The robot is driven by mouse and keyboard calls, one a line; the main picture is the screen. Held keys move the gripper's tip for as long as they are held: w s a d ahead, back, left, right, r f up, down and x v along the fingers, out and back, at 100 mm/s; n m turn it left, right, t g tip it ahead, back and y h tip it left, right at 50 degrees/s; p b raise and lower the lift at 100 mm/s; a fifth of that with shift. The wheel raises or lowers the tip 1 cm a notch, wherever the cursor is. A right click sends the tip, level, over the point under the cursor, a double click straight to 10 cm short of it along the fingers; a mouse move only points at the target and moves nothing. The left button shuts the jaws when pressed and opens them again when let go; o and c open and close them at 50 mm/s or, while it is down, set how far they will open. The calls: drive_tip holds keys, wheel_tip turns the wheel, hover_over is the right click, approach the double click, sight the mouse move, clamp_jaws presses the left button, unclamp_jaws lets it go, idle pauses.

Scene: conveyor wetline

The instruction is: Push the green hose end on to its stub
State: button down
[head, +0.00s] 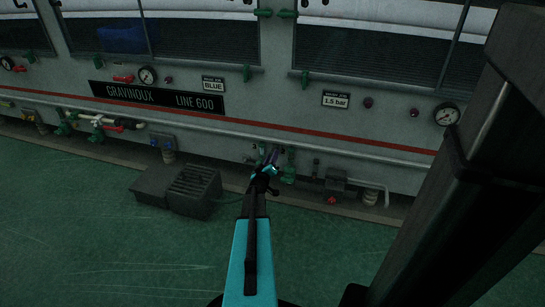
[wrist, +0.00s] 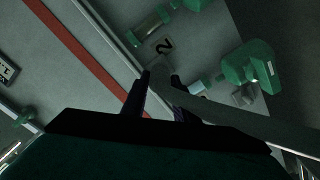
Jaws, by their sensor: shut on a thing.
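My gripper (head: 268,166) is low in front of the machine wall, among small green fittings. In the wrist view my gripper (wrist: 161,80) is shut on a dark grey hose (wrist: 245,118), which runs from between the fingers to the lower right. The hose's green end is not clear to see; the fingers and shadow hide it. A green-ended cylindrical fitting (wrist: 150,30), likely a stub, is on the wall beyond the fingertips, beside a plate marked 2 (wrist: 163,46). The hose and this fitting look apart. Which stub matches the hose end I cannot tell.
A larger green valve body (wrist: 248,65) is right of the fingers. A pale pipe (head: 330,150) runs along the wall. A dark stepped box (head: 180,188) stands on the green floor, left of my arm. The floor in front is mostly clear.

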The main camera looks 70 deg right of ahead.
drive_tip(key=shift+d, duration=0.5)
drive_tip(key=c, duration=1.3)
unclamp_jaws()
drive_tip(key=shift+c, duration=0.2)
drive_tip(key=shift+a+p, duration=0.15)
drive_tip(key=shift+p, duration=0.15)
drive_tip(key=a+p, duration=0.4)
drive_tip(key=a, duration=0.9)
drive_tip(key=shift+s+a, duration=0.25)
drive_tip(key=shift+s, duration=0.1)
